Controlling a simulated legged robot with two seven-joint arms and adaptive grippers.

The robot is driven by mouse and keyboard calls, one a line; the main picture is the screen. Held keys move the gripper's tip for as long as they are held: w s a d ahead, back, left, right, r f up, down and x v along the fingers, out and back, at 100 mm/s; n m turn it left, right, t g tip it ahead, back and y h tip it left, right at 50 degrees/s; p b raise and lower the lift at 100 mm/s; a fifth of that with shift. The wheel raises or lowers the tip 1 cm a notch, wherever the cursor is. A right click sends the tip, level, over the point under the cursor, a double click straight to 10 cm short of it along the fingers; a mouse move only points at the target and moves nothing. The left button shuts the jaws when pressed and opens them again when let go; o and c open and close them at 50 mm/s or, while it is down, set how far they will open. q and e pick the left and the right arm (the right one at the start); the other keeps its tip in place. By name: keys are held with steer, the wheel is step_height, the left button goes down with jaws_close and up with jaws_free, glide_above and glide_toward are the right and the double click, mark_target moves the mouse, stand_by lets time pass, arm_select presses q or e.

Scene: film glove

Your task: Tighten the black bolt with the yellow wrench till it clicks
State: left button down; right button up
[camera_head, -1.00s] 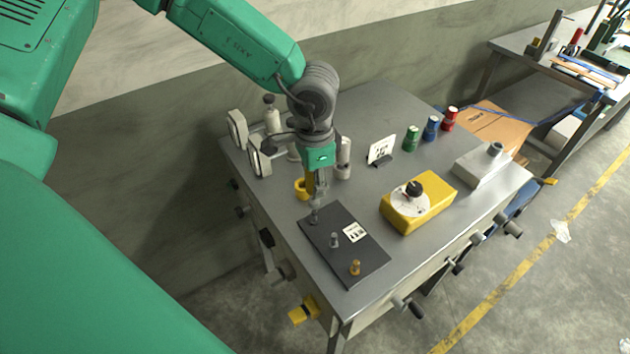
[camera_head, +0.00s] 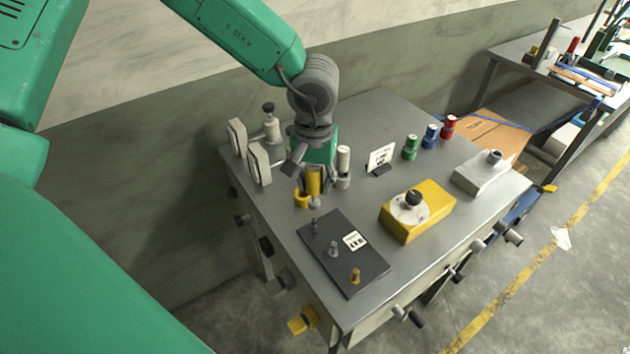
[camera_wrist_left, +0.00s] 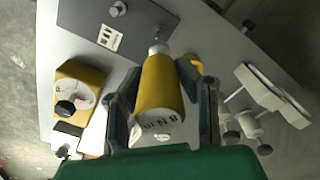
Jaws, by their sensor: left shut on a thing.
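My left gripper (camera_head: 314,186) is shut on the yellow wrench (camera_head: 314,179), a thick yellow handle with a grey socket tip. The wrench fills the middle of the wrist view (camera_wrist_left: 160,95), with lettering on its end. Its tip is just behind the dark plate (camera_head: 345,262) in the head view and looks apart from the bolts. On the plate stand a dark bolt (camera_head: 315,226) nearest the wrench, a grey bolt (camera_head: 334,249) and a brass-coloured bolt (camera_head: 355,276). The dark bolt looks like the black one, but its colour is hard to tell. My right gripper is out of view.
A yellow ring-shaped holder (camera_head: 301,198) is close to the gripper. Pale clamp-like fixtures (camera_head: 259,164) stand to the left. A yellow box with a dial (camera_head: 418,210), a grey block (camera_head: 484,174) and green, blue and red pieces (camera_head: 431,136) stand to the right.

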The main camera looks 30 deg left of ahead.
mark_target(314, 200)
arm_select(q)
steer(key=shift+f, duration=2.2)
steer(key=shift+s+d, duration=0.1)
steer(key=shift+f, duration=0.8)
stand_by(0.4)
steer(key=m, duration=1.1)
steer(key=shift+f, duration=0.1)
stand_by(0.4)
